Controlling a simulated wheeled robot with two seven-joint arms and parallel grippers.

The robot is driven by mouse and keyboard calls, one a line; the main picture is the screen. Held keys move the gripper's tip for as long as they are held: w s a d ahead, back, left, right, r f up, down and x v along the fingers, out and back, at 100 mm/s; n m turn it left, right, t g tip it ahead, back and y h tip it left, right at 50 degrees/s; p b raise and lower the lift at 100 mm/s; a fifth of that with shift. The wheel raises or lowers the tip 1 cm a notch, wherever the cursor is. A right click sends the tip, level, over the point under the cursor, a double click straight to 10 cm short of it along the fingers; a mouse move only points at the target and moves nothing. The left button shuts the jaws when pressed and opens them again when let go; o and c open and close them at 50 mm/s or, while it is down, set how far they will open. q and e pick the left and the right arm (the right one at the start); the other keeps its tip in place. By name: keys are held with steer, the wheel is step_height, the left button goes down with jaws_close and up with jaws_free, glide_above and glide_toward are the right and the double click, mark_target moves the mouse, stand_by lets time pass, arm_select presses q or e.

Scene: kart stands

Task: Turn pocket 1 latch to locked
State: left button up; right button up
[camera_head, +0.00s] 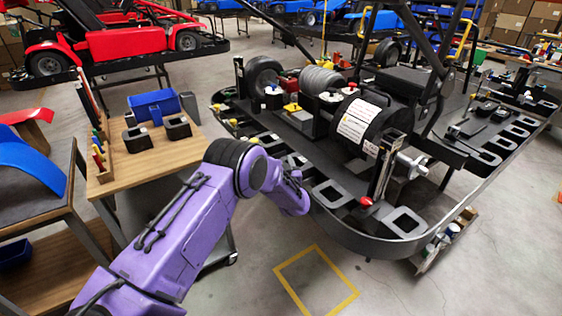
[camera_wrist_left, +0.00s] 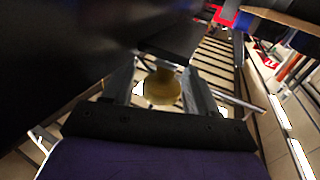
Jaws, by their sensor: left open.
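My purple left arm reaches in from the lower left in the head view, and its wrist is at the near edge of the black pocketed rim (camera_head: 372,236) around the kart frame. The fingers are hidden there. In the left wrist view my left gripper (camera_wrist_left: 160,78) is open. A round tan knob-like piece (camera_wrist_left: 161,88) shows between its fingers, below a dark block; contact is unclear. A small red tab (camera_head: 366,201) sits on the rim by an upright post. I cannot tell which piece is the pocket 1 latch, or its setting. My right gripper is out of view.
A wooden bench (camera_head: 150,160) with a blue bin (camera_head: 155,104) and black holders stands left of the rim. A red kart (camera_head: 120,40) is on a stand behind. The floor inside the yellow square outline (camera_head: 340,268) is clear.

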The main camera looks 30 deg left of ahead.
arm_select(q)
steer(key=shift+w+a, duration=0.1)
steer(key=shift+w, duration=0.05)
steer(key=c, duration=1)
